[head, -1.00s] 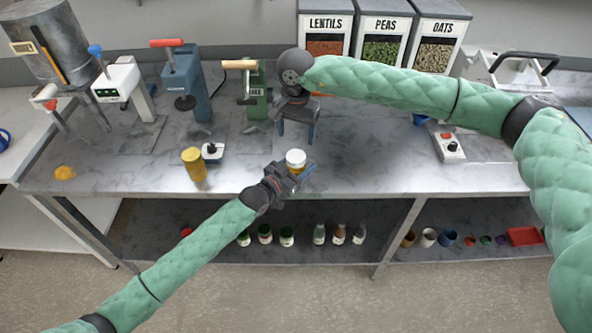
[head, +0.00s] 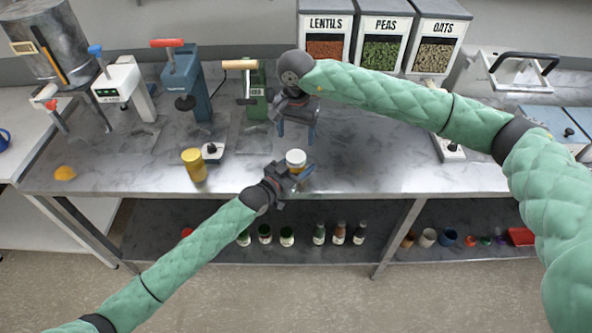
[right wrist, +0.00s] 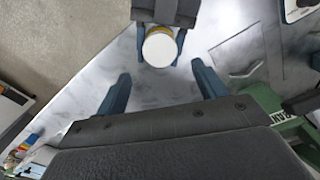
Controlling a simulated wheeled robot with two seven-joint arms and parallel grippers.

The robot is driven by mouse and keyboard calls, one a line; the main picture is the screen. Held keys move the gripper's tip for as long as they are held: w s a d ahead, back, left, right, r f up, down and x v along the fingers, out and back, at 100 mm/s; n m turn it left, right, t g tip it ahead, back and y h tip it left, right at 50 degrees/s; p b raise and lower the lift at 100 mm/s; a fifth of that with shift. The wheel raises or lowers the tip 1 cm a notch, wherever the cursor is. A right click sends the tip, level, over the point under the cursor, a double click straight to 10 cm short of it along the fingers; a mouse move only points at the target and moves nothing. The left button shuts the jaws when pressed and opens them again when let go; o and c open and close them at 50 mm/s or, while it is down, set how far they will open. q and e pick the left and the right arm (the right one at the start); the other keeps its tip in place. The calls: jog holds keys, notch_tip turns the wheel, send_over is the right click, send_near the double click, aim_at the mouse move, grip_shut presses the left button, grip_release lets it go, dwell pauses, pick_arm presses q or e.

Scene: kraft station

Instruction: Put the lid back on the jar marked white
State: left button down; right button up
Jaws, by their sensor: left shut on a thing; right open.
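A small jar (head: 299,171) with an amber body and a round white top (head: 296,156) is at the front edge of the bench. The white top also shows in the right wrist view (right wrist: 160,49); it looks like a lid sitting level on the jar. No marking is readable. My left gripper (head: 297,174) is shut around the jar's body and hides part of it. My right gripper (head: 297,132) is open and empty, fingers pointing down, behind and above the jar. In the right wrist view the jar lies beyond the gap between its fingers (right wrist: 160,74).
A green press (head: 256,100) and a blue press (head: 188,88) stand behind. The bench right of the jar is clear.

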aim_at(296, 156)
jog(key=shift+f, duration=3.85)
jog(key=c, duration=1)
jog(key=m, duration=1)
jog(key=shift+m, duration=0.4)
jog(key=m, duration=0.5)
jog(key=shift+m, duration=0.3)
jog(key=m, duration=0.5)
